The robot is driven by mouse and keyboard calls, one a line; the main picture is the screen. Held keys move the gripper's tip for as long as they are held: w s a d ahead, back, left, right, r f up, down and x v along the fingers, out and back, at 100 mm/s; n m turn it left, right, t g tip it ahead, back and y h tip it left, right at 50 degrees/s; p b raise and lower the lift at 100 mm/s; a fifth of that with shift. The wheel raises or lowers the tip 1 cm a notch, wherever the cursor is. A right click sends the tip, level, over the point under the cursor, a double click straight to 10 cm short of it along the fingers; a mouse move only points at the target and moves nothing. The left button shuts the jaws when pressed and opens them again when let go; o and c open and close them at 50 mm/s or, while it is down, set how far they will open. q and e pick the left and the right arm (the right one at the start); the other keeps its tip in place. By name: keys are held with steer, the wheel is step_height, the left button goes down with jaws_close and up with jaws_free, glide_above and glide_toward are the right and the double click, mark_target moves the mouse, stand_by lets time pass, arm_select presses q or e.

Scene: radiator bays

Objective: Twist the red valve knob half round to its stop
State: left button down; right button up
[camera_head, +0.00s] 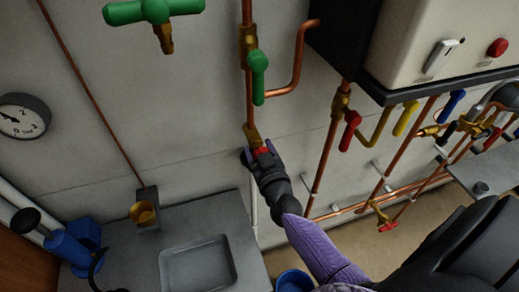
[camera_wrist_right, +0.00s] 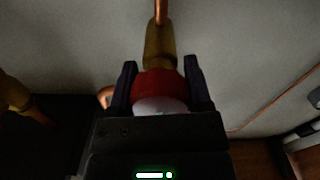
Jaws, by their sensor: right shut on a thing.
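The red valve knob (camera_head: 262,151) sits at the lower end of a brass fitting on a vertical copper pipe, against the wall. My right gripper (camera_head: 258,155) is shut on the knob and hides most of it in the head view. In the right wrist view the red knob (camera_wrist_right: 160,88) with its pale face lies between the two dark fingers of my right gripper (camera_wrist_right: 160,90). The brass fitting (camera_wrist_right: 159,45) shows just beyond it. The knob's turn angle cannot be read. My left gripper is not in view.
A green lever (camera_head: 258,77) is on the same pipe above the knob. A red lever (camera_head: 350,130) hangs on a pipe to the right, below the boiler (camera_head: 440,45). A grey bench with a shallow tray (camera_head: 198,268) lies lower left. A blue bucket (camera_head: 294,281) is below.

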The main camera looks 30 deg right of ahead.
steer(key=m, duration=0.3)
steer(key=shift+m, duration=0.4)
steer(key=m, duration=0.4)
steer(key=shift+m, duration=0.3)
steer(key=m, duration=0.4)
steer(key=shift+m, duration=0.3)
steer(key=shift+m+b, duration=0.35)
steer(key=shift+m, duration=1.95)
steer(key=o, duration=1.3)
steer(key=shift+s, duration=0.1)
